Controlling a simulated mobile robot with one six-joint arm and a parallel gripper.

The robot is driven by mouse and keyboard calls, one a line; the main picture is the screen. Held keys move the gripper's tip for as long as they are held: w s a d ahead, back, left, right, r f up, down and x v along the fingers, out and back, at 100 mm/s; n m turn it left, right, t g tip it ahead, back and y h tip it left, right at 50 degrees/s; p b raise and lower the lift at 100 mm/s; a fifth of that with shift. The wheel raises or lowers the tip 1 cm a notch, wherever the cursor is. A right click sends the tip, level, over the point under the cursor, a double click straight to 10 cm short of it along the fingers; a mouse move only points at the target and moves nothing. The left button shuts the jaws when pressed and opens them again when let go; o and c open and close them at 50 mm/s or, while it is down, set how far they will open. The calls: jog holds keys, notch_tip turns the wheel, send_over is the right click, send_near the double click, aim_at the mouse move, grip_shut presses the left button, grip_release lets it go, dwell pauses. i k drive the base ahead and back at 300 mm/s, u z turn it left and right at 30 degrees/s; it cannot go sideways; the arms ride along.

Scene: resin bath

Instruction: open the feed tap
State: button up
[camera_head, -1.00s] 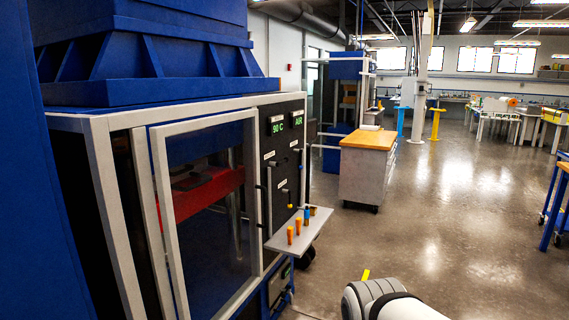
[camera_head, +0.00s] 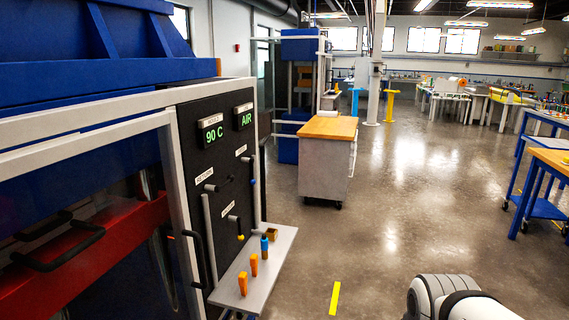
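A black control panel (camera_head: 222,165) stands at the left on the white-framed machine, with displays reading 90 C (camera_head: 212,134) and AIR (camera_head: 244,118). It carries several small white labels too small to read surely. A lever with a yellow tip (camera_head: 240,236) hangs down low on the panel. A lever with a blue tip (camera_head: 253,182) hangs near its right edge. A grey stub (camera_head: 210,187) sticks out on the left. I cannot tell which is the feed tap. A white and grey part of my arm shows at the lower right; my gripper is out of view.
A grey shelf (camera_head: 262,262) juts out below the panel, holding two orange pieces (camera_head: 248,275), a blue-and-orange one (camera_head: 264,246) and a brass-coloured one (camera_head: 273,236). A wood-topped cabinet (camera_head: 326,160) stands beyond. The floor (camera_head: 400,235) on the right is largely clear.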

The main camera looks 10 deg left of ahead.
aim_at(252, 172)
jog(key=u, duration=0.15)
jog(key=i, duration=1.05)
jog(key=u, duration=0.65)
jog(key=k, duration=0.85)
jog(key=u, duration=0.15)
jog(key=i, duration=0.85)
jog(key=z, duration=0.1)
